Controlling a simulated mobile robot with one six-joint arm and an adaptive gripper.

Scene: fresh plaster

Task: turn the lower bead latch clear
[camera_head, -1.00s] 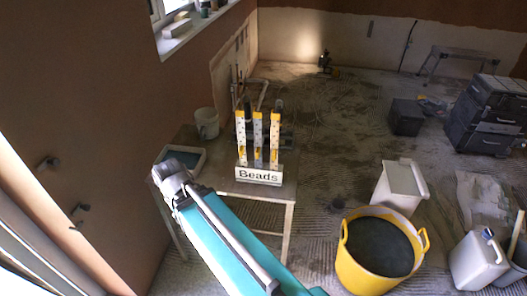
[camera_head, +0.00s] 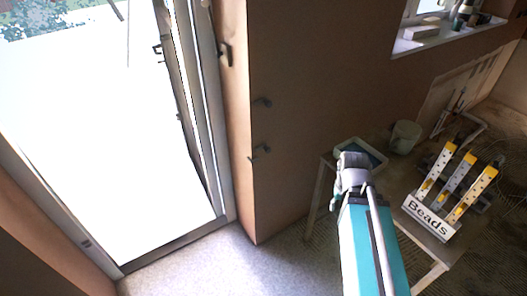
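Two small dark latches are on the brown wall edge beside the doorway. The lower latch (camera_head: 260,152) sits below the upper latch (camera_head: 262,101). Both are small in view, and I cannot tell exactly how the lower one is turned. My teal arm rises from the bottom of the picture to a grey joint, to the right of the latches and apart from them in the picture. No gripper fingers show.
Floor (camera_head: 230,270) before the wall is clear.

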